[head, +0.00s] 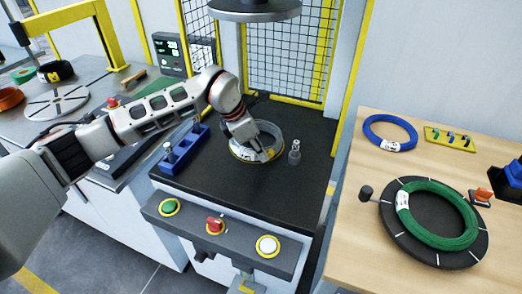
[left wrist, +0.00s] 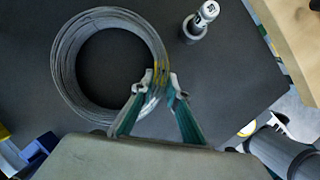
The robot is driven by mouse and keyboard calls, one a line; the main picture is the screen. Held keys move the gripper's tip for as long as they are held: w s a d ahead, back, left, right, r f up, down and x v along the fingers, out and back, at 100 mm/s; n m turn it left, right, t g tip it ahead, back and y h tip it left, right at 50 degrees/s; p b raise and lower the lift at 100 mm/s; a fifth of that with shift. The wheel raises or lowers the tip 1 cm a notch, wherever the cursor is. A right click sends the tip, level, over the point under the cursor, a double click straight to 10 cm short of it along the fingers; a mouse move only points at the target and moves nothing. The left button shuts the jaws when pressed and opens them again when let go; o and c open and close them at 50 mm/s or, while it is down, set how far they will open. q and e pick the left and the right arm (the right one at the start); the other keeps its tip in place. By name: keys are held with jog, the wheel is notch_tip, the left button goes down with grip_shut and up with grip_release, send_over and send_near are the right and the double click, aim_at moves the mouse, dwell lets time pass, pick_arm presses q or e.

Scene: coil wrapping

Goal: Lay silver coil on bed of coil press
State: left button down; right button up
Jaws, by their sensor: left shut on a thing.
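The silver coil (head: 272,133) is at the middle of the dark bed (head: 225,185) of the coil press, under the round press head (head: 255,10). I cannot tell if it rests flat on the bed or hangs just above it. My left gripper (head: 258,151) reaches in from the left and is shut on the coil's near side. In the left wrist view the silver coil (left wrist: 66,70) spreads to the upper left, and the fingertips (left wrist: 156,88) pinch its right edge by a yellow band. My right gripper is not in view.
A small bottle-like item (head: 295,152) stands right of the coil. A blue block (head: 183,150) lies at the bed's left. The button panel (head: 220,232) is in front. The right table holds a blue coil (head: 390,123) and a green coil (head: 447,228). Mesh fencing stands behind.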

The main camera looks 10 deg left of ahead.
pick_arm(q)
jog(key=shift+w+d, duration=0.1)
jog(key=shift+w, duration=0.1)
jog(key=c, duration=2)
grip_release()
jog(key=shift+s+f, duration=0.1)
jog(key=v, duration=1.2)
